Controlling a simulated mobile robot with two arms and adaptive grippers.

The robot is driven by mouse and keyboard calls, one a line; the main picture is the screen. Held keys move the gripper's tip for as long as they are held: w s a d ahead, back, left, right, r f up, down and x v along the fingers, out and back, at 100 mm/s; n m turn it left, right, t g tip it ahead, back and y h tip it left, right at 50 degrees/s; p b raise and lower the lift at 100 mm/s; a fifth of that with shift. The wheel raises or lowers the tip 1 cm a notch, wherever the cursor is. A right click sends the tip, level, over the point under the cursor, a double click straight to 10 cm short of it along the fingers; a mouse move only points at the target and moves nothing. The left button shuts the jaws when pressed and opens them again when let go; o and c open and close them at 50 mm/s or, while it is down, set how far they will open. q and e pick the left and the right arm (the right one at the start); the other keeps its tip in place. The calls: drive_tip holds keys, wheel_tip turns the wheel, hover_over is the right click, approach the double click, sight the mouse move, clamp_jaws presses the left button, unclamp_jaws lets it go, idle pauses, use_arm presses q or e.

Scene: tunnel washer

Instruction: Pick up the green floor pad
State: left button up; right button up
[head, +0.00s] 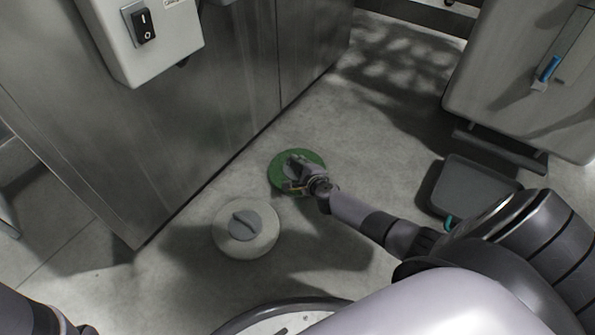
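The green floor pad (276,174) is a round disc lying on the floor near the centre of the head view, close to the metal cabinet's base. My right gripper (293,174) reaches in from the right and is over the pad, covering its middle and lower right. The fingers are small and dark, so I cannot tell whether they are open or shut, or touch the pad. My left gripper is not in view; only a bit of that arm shows at the bottom left corner.
A round white disc with a grey knob (262,240) lies just below left of the pad. A steel cabinet (215,110) with a switch box (150,62) stands at left. A dark grey flat tray (475,186) and a unit with a blue handle (548,69) are at right.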

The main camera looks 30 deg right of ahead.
clamp_jaws()
idle(0.4)
drive_tip(key=shift+r, duration=0.1)
